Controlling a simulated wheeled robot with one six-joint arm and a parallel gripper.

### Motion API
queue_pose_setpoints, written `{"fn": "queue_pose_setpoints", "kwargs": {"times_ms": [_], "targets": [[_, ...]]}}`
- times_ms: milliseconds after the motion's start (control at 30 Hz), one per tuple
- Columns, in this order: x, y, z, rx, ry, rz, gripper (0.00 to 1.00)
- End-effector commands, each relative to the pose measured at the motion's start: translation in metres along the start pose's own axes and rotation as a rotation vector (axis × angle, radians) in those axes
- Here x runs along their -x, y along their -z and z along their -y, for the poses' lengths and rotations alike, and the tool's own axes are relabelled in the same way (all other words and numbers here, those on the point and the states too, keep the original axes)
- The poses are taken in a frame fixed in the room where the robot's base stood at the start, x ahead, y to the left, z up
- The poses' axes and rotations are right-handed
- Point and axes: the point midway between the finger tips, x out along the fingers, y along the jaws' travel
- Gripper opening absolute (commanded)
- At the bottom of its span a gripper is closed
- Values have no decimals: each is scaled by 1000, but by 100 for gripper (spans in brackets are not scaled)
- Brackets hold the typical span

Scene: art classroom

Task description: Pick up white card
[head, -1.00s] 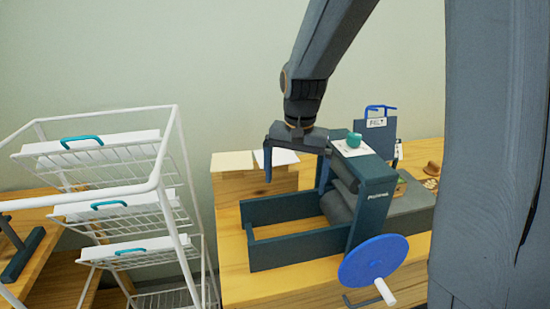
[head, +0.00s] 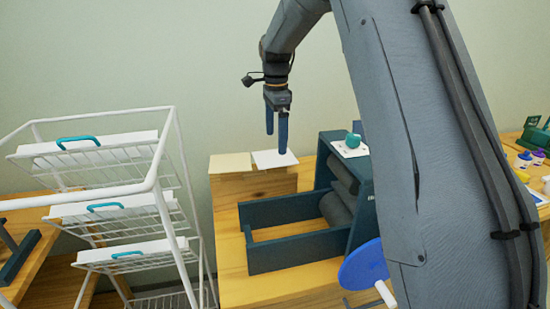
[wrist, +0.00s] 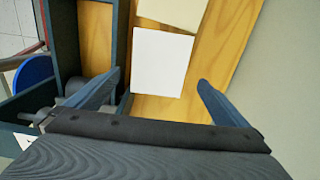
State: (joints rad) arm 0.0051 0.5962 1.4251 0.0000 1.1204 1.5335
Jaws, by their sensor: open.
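The white card (head: 275,159) lies flat on top of a wooden block (head: 250,184) at the back of the bench, beside a cream card (head: 231,162). In the wrist view the white card (wrist: 162,62) is ahead of my fingers, with the cream card (wrist: 172,12) touching or close to its far edge. My gripper (head: 276,150) is open and empty, pointing down above the white card in the head view. In the wrist view my gripper (wrist: 160,88) has its two fingers spread wide, with the card's near edge roughly between them.
A dark press frame (head: 290,262) with rollers and a blue handwheel (head: 364,264) stands in front of the block. A white wire rack (head: 165,195) with trays stands at left. The wall (head: 200,60) is close behind the block.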

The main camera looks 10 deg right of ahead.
Motion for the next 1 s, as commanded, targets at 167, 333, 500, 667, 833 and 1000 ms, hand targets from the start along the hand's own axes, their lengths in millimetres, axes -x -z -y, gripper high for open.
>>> {"fn": "queue_pose_setpoints", "kwargs": {"times_ms": [167, 333, 500, 667, 833, 1000], "targets": [[-21, -4, -3, 1, -4, 0, 100], [-43, -5, -3, 1, -3, 0, 100], [-51, -5, -2, 2, 0, 0, 100], [-51, -5, -2, 2, 0, 0, 100], [-51, -5, -2, 2, 0, 0, 71], [-50, -5, -2, 2, 0, 0, 64]]}}
